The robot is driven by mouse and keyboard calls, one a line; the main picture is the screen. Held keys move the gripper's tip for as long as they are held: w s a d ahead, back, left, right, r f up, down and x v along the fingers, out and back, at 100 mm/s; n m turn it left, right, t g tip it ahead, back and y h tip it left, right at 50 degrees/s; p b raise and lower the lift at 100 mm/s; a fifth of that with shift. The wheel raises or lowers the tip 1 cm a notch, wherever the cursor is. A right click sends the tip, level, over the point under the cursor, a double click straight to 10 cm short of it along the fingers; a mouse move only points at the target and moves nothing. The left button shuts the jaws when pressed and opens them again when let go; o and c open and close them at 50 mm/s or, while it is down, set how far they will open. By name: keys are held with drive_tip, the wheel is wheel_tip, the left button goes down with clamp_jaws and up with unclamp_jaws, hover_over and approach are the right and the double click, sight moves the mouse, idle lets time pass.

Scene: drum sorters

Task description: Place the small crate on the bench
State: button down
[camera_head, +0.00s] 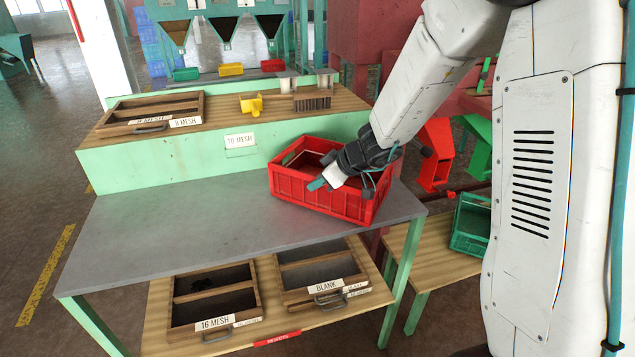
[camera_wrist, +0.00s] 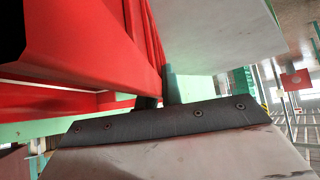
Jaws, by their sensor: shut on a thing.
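The small red crate (camera_head: 310,192) is on or just above the right part of the grey bench top (camera_head: 190,222) in the head view. I cannot tell whether its base fully rests there. It looks slightly tilted. My gripper (camera_head: 318,184) is shut on the crate's near wall, close to the rim. In the wrist view the crate's red wall (camera_wrist: 85,45) fills the upper left, and my gripper (camera_wrist: 155,100) closes on its edge. The fingertips are mostly hidden by the wall and the gripper body.
A raised green-fronted shelf (camera_head: 180,165) runs behind the bench, holding a wooden tray (camera_head: 150,108) and a yellow part (camera_head: 251,104). Trays sit on the lower shelf. A green crate (camera_head: 470,225) stands on a low table at right. The bench's left side is clear.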

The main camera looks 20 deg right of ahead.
drive_tip(key=c, duration=1.6)
unclamp_jaws()
drive_tip(key=shift+f, duration=0.1)
drive_tip(key=shift+o, duration=0.2)
